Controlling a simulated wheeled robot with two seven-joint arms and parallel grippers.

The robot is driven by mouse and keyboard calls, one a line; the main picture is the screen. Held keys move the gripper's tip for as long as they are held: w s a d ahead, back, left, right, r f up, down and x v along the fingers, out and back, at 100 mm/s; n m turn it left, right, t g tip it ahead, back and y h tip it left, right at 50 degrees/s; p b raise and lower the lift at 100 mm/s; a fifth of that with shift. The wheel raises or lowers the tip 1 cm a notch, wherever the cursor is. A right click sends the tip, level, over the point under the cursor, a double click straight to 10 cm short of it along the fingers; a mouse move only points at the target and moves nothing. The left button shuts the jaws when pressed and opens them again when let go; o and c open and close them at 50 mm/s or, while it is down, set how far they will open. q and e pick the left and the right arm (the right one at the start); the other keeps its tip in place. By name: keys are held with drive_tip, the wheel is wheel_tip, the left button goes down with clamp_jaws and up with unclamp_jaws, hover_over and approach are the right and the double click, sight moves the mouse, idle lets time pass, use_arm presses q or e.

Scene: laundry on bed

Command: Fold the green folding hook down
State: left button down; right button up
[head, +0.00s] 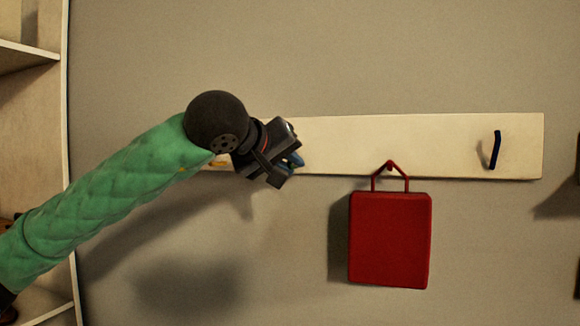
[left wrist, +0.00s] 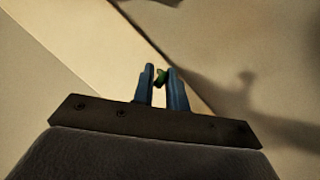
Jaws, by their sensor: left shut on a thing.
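The green folding hook (left wrist: 161,77) shows in the left wrist view as a small dark green piece between my blue fingertips. In the head view it is hidden by my left gripper (head: 294,161), which is at the left part of the pale wall board. My left gripper is shut on the hook, and its fingers also show in the left wrist view (left wrist: 163,82). The hook's exact angle cannot be told. My right gripper is not in view.
The pale board (head: 450,140) runs along the wall. A red bag (head: 390,240) hangs from a red hook on it, right of my gripper. A dark blue hook (head: 495,150) is near the board's right end. A shelf (head: 25,58) stands at the far left.

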use_arm(q)
drive_tip(key=shift+f, duration=0.4)
drive_tip(key=c, duration=1.6)
unclamp_jaws()
drive_tip(key=shift+o, duration=0.4)
drive_tip(key=shift+w+a, duration=0.1)
drive_tip(key=shift+a, duration=0.05)
drive_tip(key=shift+r, duration=0.1)
drive_tip(key=shift+r, duration=0.1)
drive_tip(key=v, duration=0.7)
drive_tip(key=shift+s, duration=0.4)
drive_tip(key=shift+a, duration=0.15)
